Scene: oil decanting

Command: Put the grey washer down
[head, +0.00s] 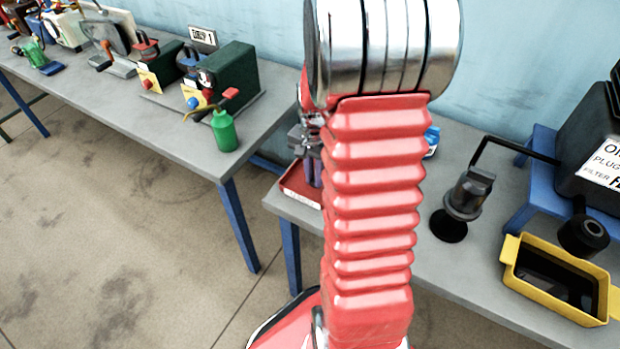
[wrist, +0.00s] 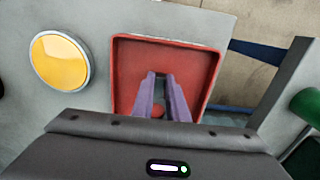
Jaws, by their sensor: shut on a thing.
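My gripper (head: 312,168) points down over the red tray (head: 293,187) at the left end of the near bench, partly hidden behind my arm in the head view. In the wrist view, the fingers of my gripper (wrist: 161,78) nearly meet at their tips over the red tray (wrist: 205,52). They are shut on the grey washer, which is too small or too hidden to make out. I cannot tell whether the tips touch the tray floor.
A yellow disc with a grey rim (wrist: 60,60) is left of the tray. A yellow tray of dark liquid (head: 555,280) and a dark cup-like fitting (head: 467,195) stand right of my arm. A green oil can (head: 224,130) is on the other bench. A gap separates the benches.

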